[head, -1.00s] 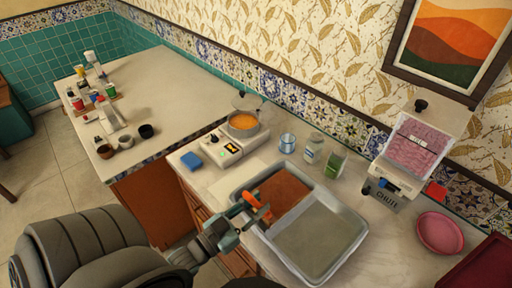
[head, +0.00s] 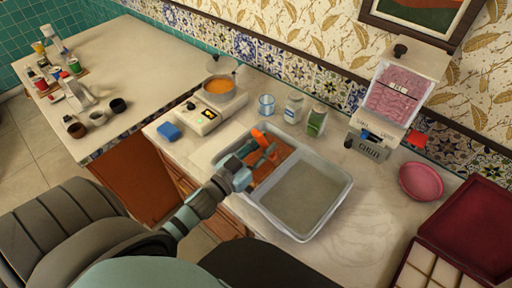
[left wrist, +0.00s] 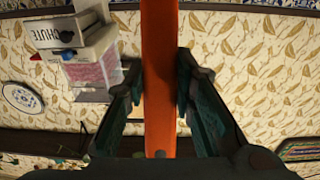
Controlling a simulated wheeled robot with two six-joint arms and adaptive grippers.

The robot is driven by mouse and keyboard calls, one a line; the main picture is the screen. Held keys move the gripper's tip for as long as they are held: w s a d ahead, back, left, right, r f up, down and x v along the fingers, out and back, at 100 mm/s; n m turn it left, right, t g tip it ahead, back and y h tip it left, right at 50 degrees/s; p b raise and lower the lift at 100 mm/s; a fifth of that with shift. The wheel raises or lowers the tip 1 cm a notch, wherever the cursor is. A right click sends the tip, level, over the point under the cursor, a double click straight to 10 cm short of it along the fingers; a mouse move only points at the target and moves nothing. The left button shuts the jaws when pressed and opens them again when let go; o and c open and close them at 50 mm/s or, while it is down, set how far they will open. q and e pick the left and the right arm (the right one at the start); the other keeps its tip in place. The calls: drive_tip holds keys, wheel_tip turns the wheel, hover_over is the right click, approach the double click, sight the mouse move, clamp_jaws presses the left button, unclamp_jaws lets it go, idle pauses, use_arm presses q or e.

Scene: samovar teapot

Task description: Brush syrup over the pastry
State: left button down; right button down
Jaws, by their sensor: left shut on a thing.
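The brown pastry slab (head: 287,159) lies in the left part of a pale metal tray (head: 345,195), partly hidden by my gripper. My left gripper (head: 263,162) is over the pastry, shut on an orange-handled brush (head: 263,138). In the left wrist view the orange handle (left wrist: 160,75) runs between the two fingers of the gripper (left wrist: 158,90). The brush's bristles are not clearly seen, and I cannot tell whether they touch the pastry. A pan of orange syrup (head: 219,86) sits on a white warmer (head: 193,116) behind the tray to the left. My right gripper is not in view.
A dispenser marked CHUTE (head: 370,147), a pink plate (head: 421,182) and a dark red box (head: 475,225) are to the right.

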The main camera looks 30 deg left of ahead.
use_arm(q)
drive_tip(key=w, duration=0.1)
drive_tip(key=w+p, duration=0.2)
drive_tip(key=shift+w+d+r, duration=0.2)
drive_tip(key=shift+d+r, duration=0.05)
drive_tip(key=shift+d, duration=0.05)
drive_tip(key=w, duration=0.4)
drive_tip(key=shift+d+f+p, duration=0.3)
drive_tip(key=shift+d+f, duration=0.05)
